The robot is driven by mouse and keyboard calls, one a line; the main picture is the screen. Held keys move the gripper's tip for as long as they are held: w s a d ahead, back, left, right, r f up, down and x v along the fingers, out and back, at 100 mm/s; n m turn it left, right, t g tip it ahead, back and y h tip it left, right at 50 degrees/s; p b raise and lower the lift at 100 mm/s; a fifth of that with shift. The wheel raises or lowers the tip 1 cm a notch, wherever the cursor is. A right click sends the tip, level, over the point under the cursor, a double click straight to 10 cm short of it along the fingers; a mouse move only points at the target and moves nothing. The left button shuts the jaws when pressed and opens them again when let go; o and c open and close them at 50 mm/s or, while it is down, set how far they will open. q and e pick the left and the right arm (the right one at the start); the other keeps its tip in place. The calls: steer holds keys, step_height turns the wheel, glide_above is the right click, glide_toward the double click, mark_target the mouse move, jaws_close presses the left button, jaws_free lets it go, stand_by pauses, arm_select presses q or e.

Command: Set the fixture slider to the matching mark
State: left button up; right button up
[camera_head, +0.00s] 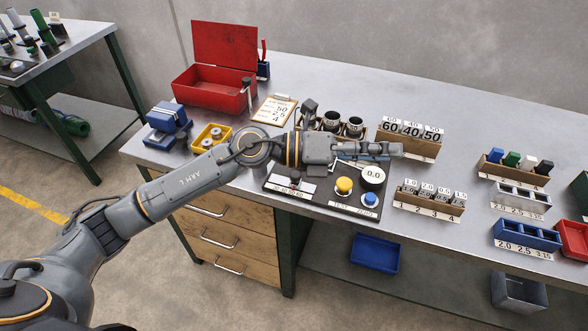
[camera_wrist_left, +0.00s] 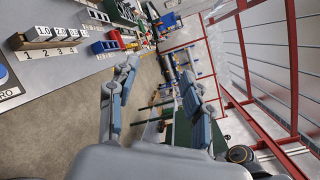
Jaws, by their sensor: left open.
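The black fixture panel (camera_head: 317,199) lies at the front edge of the bench. A white scale strip (camera_head: 288,189) marked 30, 40, 50, 60 is at its left. A small dark knob (camera_head: 294,175) shows by the strip, partly under my arm; which mark it stands at is too small to tell. A clipboard (camera_head: 274,110) bears figures, among them what looks like 50. My left gripper (camera_head: 390,150) is above the bench, past the panel's right side, open and empty. Its spread fingers also show in the left wrist view (camera_wrist_left: 160,80). My right gripper is in neither view.
The panel also carries a yellow button (camera_head: 344,186), a blue button (camera_head: 370,199) and a 0.0 dial (camera_head: 373,175). Behind my gripper stands a rack marked 60, 40, 50 (camera_head: 408,141). A rack of numbered pieces (camera_head: 430,200) stands right of the panel.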

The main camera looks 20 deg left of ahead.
arm_select(q)
steer(key=w+a+f+m+g+y, duration=0.2)
steer(key=a+f+m+y, duration=0.3)
steer(key=a+f+y, duration=0.15)
steer(key=y, duration=0.8)
glide_toward(295, 174)
steer(key=shift+h, duration=0.25)
steer(key=p+x, duration=0.3)
steer(key=x, duration=0.4)
steer(key=shift+w+a+f+p, duration=0.1)
steer(key=shift+a+f+p, duration=0.05)
steer(key=shift+p, duration=0.15)
steer(key=shift+w+f, duration=0.2)
steer(key=shift+f, duration=0.55)
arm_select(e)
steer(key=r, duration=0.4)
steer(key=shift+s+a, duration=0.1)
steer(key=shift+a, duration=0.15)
arm_select(q)
steer(key=shift+c, duration=0.4)
jaws_close()
